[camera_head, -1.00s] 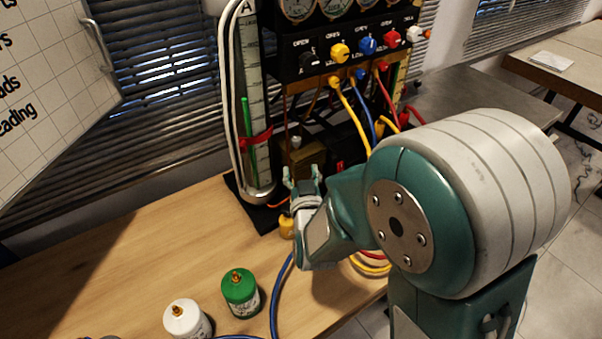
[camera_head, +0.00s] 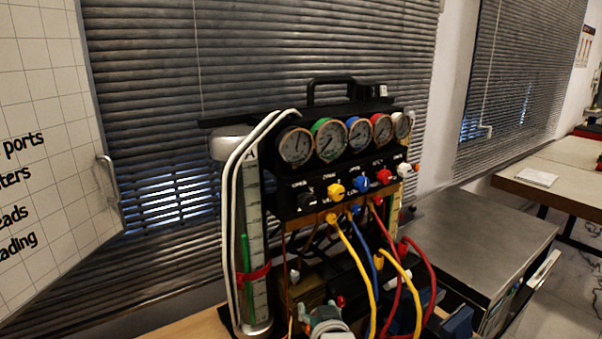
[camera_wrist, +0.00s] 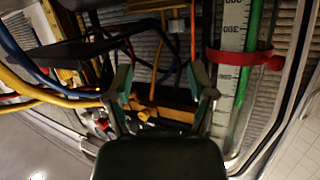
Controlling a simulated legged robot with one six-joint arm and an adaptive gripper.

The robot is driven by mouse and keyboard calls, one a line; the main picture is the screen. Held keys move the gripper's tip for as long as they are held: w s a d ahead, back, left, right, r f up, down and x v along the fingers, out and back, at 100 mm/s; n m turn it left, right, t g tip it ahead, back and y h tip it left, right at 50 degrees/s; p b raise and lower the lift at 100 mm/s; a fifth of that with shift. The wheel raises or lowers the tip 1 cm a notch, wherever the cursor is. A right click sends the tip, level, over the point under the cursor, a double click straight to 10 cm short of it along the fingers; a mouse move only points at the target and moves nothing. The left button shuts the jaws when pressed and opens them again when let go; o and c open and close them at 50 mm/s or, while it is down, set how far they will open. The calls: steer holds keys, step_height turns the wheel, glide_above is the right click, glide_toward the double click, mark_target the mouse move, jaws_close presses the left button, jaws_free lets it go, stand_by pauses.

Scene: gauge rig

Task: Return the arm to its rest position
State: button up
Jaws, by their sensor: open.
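My gripper (camera_wrist: 162,72) shows in the wrist view with its two fingers spread apart and nothing between them. Behind the fingers are the rig's lower brass-coloured block (camera_wrist: 165,112), hoses and the graduated tube (camera_wrist: 232,50). In the head view only a small greenish-grey part of my arm (camera_head: 328,325) shows at the bottom edge, in front of the rig's base. The gauge rig (camera_head: 290,206) stands upright, with a row of round gauges above coloured knobs. I cannot tell the exact gap between my fingers and the rig.
Yellow, blue and red hoses (camera_head: 426,275) loop from the rig's front and right. A whiteboard (camera_head: 45,130) stands at the left, window blinds (camera_head: 150,100) behind. A grey cabinet (camera_head: 490,232) is to the right. A red clip (camera_wrist: 245,57) crosses the tube in the wrist view.

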steer(key=s+d+r+g+h, duration=0.1)
steer(key=s+d+g, duration=0.2)
steer(key=s, duration=0.4)
steer(key=s+d+r+m+g, duration=0.1)
steer(key=s+d+r+g, duration=0.1)
steer(key=s+d, duration=0.3)
steer(key=s+d+r+g+h, duration=0.1)
steer(key=s+d+g, duration=0.2)
steer(key=s, duration=0.6)
steer(key=shift+s+d+r+g+h, duration=0.3)
steer(key=shift+d+r+g, duration=0.1)
steer(key=shift+d, duration=0.15)
